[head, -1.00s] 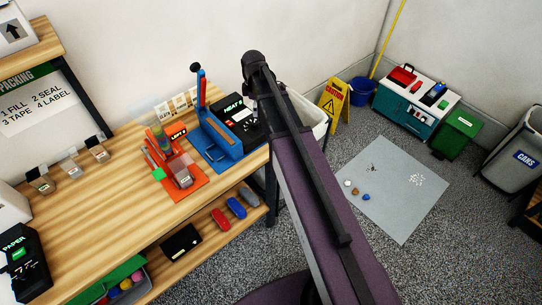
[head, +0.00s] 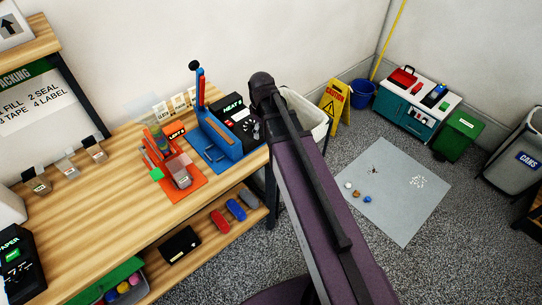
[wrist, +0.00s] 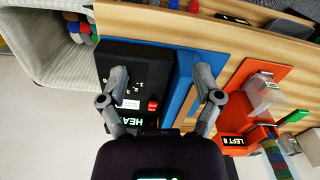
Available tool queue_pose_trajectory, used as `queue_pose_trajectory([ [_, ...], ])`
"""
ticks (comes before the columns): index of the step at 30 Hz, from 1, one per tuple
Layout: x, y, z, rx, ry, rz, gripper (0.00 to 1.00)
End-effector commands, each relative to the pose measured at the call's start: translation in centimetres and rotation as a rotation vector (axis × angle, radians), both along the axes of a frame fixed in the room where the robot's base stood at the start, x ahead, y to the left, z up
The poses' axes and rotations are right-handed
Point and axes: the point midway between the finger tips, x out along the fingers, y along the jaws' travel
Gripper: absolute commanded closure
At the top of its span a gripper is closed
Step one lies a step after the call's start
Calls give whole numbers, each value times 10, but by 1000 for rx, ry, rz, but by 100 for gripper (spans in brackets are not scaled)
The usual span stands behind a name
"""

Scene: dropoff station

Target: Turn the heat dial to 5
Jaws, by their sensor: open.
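The black heat unit (head: 240,117) with a lit HEAT display stands at the back right of the workbench, beside the blue sealer (head: 218,140). In the wrist view the black heat unit (wrist: 146,66) shows a red button (wrist: 152,106), a white label and small white marks. The marks lie around my left finger, which covers that part of the panel, so I cannot make out the dial or its setting. My gripper (wrist: 162,78) is open and empty, one finger over the black unit, the other over the blue sealer (wrist: 212,62). I cannot tell whether either finger touches.
An orange sealer (head: 178,172) stands left of the blue one on the wooden bench (head: 110,205). A pale bin (head: 305,112) stands just right of the bench. A yellow caution sign (head: 335,100) and blue bucket (head: 362,92) stand beyond it. The grey mat (head: 400,215) has small litter.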

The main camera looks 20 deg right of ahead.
Motion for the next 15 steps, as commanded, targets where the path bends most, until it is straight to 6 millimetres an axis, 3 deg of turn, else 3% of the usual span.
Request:
queue_pose_trajectory([
  [15,-53,0,-14,0,0,-336,17],
])
